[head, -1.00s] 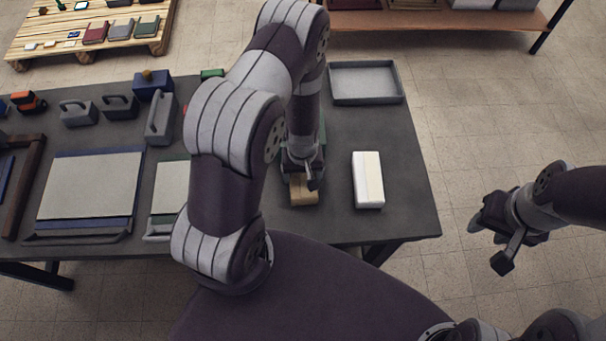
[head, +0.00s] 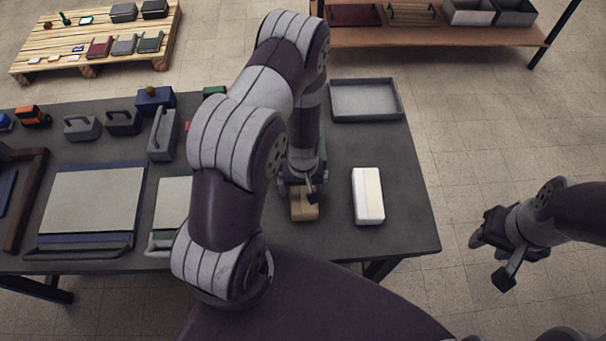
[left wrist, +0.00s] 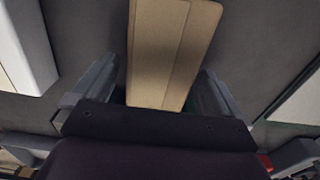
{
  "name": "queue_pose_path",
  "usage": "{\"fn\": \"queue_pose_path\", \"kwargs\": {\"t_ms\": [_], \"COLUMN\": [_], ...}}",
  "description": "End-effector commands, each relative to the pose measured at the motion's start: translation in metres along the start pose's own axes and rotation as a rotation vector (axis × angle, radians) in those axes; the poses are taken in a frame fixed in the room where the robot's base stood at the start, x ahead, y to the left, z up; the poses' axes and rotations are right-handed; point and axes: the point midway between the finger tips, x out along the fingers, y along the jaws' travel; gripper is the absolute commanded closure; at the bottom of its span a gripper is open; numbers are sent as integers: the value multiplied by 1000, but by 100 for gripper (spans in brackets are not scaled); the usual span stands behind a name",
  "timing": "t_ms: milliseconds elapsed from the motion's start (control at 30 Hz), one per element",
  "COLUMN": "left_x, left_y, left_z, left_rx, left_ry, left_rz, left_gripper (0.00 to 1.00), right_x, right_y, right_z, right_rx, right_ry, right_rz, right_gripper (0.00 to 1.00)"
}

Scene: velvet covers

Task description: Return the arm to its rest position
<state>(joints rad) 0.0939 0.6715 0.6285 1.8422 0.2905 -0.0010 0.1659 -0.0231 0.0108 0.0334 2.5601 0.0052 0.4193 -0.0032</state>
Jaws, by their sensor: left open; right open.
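My left arm (head: 240,145) reaches over the dark table, with its left gripper (head: 303,187) low over a tan block (head: 304,206). In the left wrist view the tan block (left wrist: 172,50) lies between the two open fingers, with dark gaps beside it. I cannot tell whether a finger touches it. My right gripper (head: 490,255) hangs open and empty over the floor, to the right of the table.
The dark table (head: 400,225) also holds a white block (head: 367,195), an empty grey tray (head: 365,100), and flat covers (head: 92,200). Several handled grey blocks (head: 82,127) stand at the back left. A pallet (head: 70,62) and a shelf (head: 430,36) stand behind.

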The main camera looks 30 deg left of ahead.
Motion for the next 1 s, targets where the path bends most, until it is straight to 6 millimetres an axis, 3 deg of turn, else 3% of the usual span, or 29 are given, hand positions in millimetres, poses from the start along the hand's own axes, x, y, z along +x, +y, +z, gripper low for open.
{"fn": "queue_pose_path", "kwargs": {"t_ms": [200, 400, 767, 867, 933, 1000], "left_x": [-64, -105, -112, -112, -125, -152], "left_y": [0, 0, 0, -4, -11, -11], "left_z": [0, 0, 1, 16, 37, 50], "left_rx": [0, 0, 3, 50, 132, 250], "left_ry": [0, 0, -1, -61, -134, -156], "left_rz": [0, 0, 0, -13, -25, -18], "left_gripper": [0, 0, 0, 0, 0, 0], "right_x": [-38, -67, -70, -70, -69, -58], "right_y": [0, 0, 0, 0, 0, 0], "right_z": [-5, -8, -8, -8, -8, -7], "right_rx": [0, 0, 0, 0, 0, 0], "right_ry": [0, 1, 0, 0, 0, 0], "right_rz": [0, 0, 0, 0, 0, 0], "right_gripper": [57, 57, 57, 57, 57, 57]}}
